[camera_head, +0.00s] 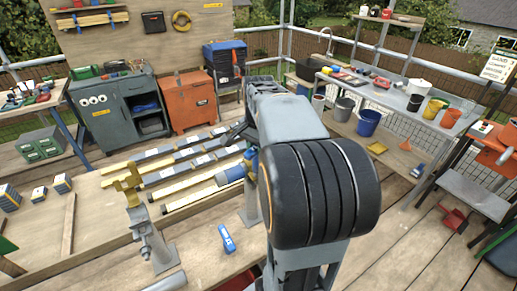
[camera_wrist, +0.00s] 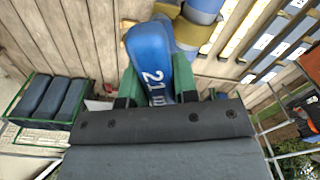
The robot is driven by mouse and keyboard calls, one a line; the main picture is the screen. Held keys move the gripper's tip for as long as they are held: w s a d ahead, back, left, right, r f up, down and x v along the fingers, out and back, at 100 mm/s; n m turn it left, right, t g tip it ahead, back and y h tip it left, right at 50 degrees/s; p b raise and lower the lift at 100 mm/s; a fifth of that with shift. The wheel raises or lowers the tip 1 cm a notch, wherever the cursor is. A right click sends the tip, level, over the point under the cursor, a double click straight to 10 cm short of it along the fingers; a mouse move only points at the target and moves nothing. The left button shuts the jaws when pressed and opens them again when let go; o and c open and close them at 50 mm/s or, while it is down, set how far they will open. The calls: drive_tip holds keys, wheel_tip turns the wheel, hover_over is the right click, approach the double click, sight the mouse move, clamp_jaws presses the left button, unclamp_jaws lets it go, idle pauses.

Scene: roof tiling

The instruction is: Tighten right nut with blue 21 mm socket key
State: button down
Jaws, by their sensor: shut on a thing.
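The blue socket key (camera_wrist: 152,65), marked "21 m" with the rest cut off, sits between the green fingers of my gripper (camera_wrist: 157,88) in the wrist view. My gripper is shut on it. Beyond the key's far end is a blue cylinder (camera_wrist: 204,8) with a yellow band (camera_wrist: 190,33); I cannot tell whether the key touches it. In the head view a blue cylinder (camera_head: 232,174) lies beside a right stand (camera_head: 250,205), partly behind my arm. A left stand (camera_head: 150,235) carries a yellow clamp (camera_head: 128,186). The right nut cannot be made out; my gripper is mostly hidden in the head view.
Another blue tool (camera_head: 227,238) with a white label lies on the wooden surface between the stands. Long battens (camera_head: 186,187) lie behind. A green crate (camera_wrist: 13,103) with dark blocks is at the left in the wrist view. A blue bucket (camera_head: 367,122) stands at the right.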

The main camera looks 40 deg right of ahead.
drive_tip(key=shift+f, duration=0.35)
drive_tip(key=shift+w+r+p, duration=0.15)
drive_tip(key=shift+r+p, duration=2.5)
drive_tip(key=shift+r, duration=0.4)
